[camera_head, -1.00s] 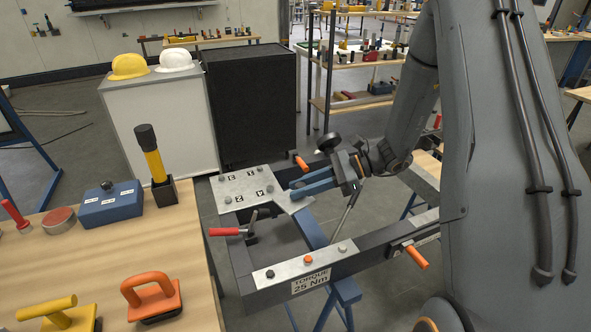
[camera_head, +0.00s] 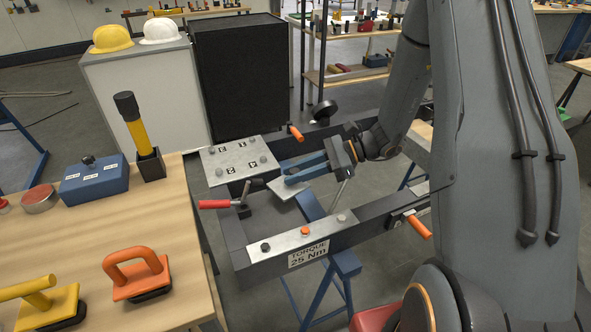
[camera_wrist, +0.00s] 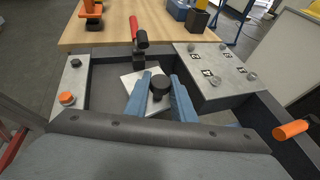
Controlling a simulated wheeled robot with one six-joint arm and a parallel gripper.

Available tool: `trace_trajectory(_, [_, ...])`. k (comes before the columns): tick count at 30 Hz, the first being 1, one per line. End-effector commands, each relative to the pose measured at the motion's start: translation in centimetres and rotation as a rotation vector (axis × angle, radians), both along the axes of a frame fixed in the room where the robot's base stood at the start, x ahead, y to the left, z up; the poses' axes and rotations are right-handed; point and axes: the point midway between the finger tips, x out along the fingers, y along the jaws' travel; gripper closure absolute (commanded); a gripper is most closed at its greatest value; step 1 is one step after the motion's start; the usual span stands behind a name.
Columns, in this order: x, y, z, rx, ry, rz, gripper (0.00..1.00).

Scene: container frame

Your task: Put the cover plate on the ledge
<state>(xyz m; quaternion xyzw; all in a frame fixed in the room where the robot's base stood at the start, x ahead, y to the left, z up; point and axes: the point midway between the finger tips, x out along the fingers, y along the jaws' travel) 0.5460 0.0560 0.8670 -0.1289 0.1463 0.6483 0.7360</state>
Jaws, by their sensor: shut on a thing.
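The cover plate (camera_head: 289,188) is a light, flat square with a dark knob (camera_wrist: 160,82) on top. My gripper (camera_head: 288,171) has its blue fingers shut on that knob, which sits between the fingertips in the wrist view (camera_wrist: 160,77). The plate (camera_wrist: 131,78) is over the opening of a dark frame, beside the numbered corner plate (camera_head: 240,158). It looks turned relative to the frame sides. Its far right part is hidden by the fingers. I cannot tell which surface is the ledge, or whether the plate touches anything below.
A red-handled clamp (camera_head: 215,204) stands on the frame's left side, close to the plate. A bolted metal strip (camera_head: 305,238) lies along the near side. Orange handles (camera_head: 417,227) stick out at the right. A wooden bench (camera_head: 95,250) with tools stands at left.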

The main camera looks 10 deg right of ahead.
Motion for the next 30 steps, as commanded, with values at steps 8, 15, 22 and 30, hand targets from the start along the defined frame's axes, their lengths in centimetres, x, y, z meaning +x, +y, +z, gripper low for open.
trace_trajectory(8, [0.1, 0.0, -2.8, 0.000, 0.002, -0.001, 0.98])
trace_trajectory(15, [-0.4, 2.0, -2.8, 0.001, 0.001, 0.002, 0.98])
trace_trajectory(22, [-0.9, 4.0, -3.1, 0.000, 0.001, 0.002, 0.98])
trace_trajectory(30, [-0.9, 4.4, -4.3, 0.000, 0.001, -0.001, 0.98])
